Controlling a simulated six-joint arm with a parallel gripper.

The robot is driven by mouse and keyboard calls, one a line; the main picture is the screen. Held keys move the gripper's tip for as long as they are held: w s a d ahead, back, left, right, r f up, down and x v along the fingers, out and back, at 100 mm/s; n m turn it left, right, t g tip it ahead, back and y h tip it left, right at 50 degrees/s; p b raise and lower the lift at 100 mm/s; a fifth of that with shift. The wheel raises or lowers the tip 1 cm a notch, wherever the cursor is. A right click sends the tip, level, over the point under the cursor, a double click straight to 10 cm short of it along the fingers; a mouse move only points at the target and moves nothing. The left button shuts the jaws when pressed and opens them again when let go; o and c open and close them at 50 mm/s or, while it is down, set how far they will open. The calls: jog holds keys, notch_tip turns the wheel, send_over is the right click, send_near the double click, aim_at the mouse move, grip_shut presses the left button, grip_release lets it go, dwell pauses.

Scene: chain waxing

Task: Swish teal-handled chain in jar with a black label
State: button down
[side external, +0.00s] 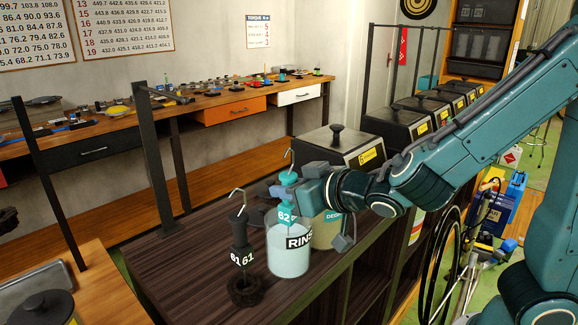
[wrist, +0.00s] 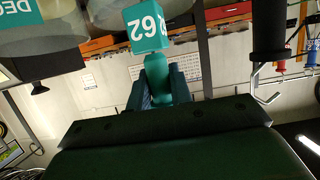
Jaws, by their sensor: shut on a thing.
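My gripper (side external: 304,191) is shut on the teal handle (side external: 288,180), which is upright with a metal hook on top. Its teal tag, marked 62 (side external: 286,215), hangs just above the mouth of the jar with a black label (side external: 289,262), which reads "RINS". The jar holds pale, cloudy liquid. The chain below the tag is mostly hidden, so I cannot tell how deep it hangs in the jar. In the wrist view, the teal handle (wrist: 157,76) is between my fingers, with the 62 tag (wrist: 146,27) beyond it.
A jar with a teal label (side external: 327,233) stands close behind the black-labelled jar. Lidded wax warmers (side external: 343,148) line the bench behind. The dark bench top (side external: 190,265) is clear at left.

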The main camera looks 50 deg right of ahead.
jog(key=shift+f, duration=0.95)
jog(key=shift+r, duration=0.1)
jog(key=shift+r, duration=1.7)
jog(key=shift+f, duration=1.8)
jog(key=shift+r, duration=0.15)
